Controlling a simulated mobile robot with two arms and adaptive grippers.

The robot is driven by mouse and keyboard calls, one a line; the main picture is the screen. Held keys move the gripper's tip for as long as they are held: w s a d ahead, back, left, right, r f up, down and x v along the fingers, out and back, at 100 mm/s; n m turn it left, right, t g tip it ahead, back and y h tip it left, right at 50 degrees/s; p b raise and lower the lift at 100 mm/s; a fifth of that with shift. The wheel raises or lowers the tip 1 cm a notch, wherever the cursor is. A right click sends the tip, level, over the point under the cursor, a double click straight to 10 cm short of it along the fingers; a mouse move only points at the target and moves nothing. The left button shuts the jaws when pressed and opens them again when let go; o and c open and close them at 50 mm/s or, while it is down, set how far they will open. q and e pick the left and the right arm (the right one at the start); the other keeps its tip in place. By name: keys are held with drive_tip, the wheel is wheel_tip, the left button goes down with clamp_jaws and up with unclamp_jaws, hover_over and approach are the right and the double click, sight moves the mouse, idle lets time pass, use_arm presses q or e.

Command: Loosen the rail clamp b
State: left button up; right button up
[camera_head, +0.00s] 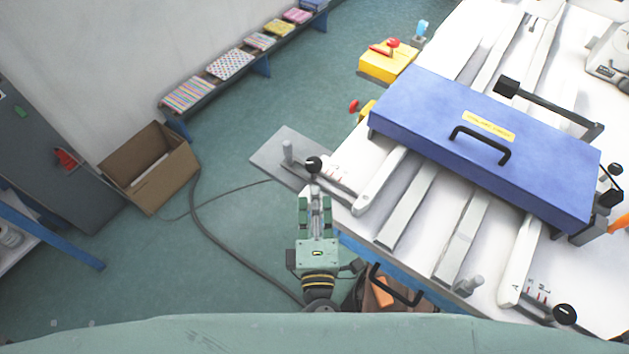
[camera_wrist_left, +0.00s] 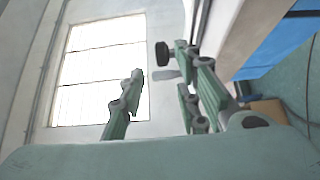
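A rail clamp with a round black knob (camera_head: 313,164) sits at the left corner of the white table, beside a ruler-like scale (camera_head: 335,174). I cannot read a letter that marks it as b. My left gripper (camera_head: 314,200) is just below this knob in the head view, with its two green fingers apart. In the left wrist view a black knob (camera_wrist_left: 162,55) on a grey stem shows between the open fingers; I cannot tell whether they touch it. Another clamp with a black knob (camera_head: 564,314) is at the lower right, near a bar lettered A. My right gripper is not in view.
A large blue cover with a handle (camera_head: 540,175) lies across the rails on the white table (camera_head: 405,252). A yellow box with a red knob (camera_head: 388,62) stands at the far edge. A cardboard box (camera_head: 150,165) and a dark cable (camera_head: 225,245) are on the floor at left.

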use_arm(q)
drive_tip(key=shift+s, duration=0.8)
